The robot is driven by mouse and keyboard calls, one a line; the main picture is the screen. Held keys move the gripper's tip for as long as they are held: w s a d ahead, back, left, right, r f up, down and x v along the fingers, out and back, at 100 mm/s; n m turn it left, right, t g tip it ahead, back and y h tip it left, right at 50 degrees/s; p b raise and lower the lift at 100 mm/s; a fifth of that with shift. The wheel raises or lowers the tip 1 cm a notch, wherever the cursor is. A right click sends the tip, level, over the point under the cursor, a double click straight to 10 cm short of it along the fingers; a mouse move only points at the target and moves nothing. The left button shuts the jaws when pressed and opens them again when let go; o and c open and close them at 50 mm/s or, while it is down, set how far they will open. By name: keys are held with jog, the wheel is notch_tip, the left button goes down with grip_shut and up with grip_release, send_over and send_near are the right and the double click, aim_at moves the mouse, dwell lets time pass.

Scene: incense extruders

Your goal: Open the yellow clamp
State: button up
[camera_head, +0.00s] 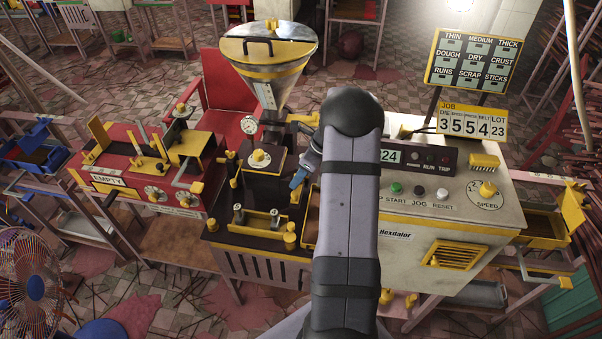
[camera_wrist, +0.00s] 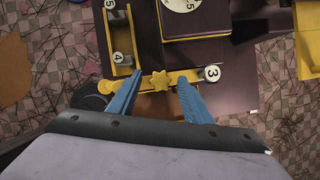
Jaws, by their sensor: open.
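In the wrist view, a yellow star-shaped knob (camera_wrist: 160,82) sits on a yellow bar, which looks like the yellow clamp (camera_wrist: 148,74). My gripper (camera_wrist: 160,76) is open, with one blue finger on each side of the knob. The fingers look apart from the knob; their height above it I cannot tell. In the head view, my gripper (camera_head: 299,180) points down over the dark extruder bench beside the hopper (camera_head: 268,50). The clamp is not clearly seen there, as my arm covers much of that area.
Round numbered parts, one marked 3 (camera_wrist: 211,73) and one marked 4 (camera_wrist: 118,57), stand close to the fingers. A yellow-edged rack (camera_head: 258,222) is at the bench front. A control console (camera_head: 445,190) stands right, a red bench (camera_head: 145,170) left.

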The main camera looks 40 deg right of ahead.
grip_shut()
jog(key=n, duration=0.2)
jog(key=n+g+y, duration=0.1)
jog(key=n, duration=0.2)
jog(key=shift+w+d, duration=0.2)
jog(key=n+g, duration=0.1)
jog(key=n, duration=0.2)
jog(key=n+g+y, duration=0.1)
jog(key=n, duration=0.1)
jog(key=shift+w+n, duration=0.15)
jog(key=shift+n, duration=0.25)
dwell(0.6)
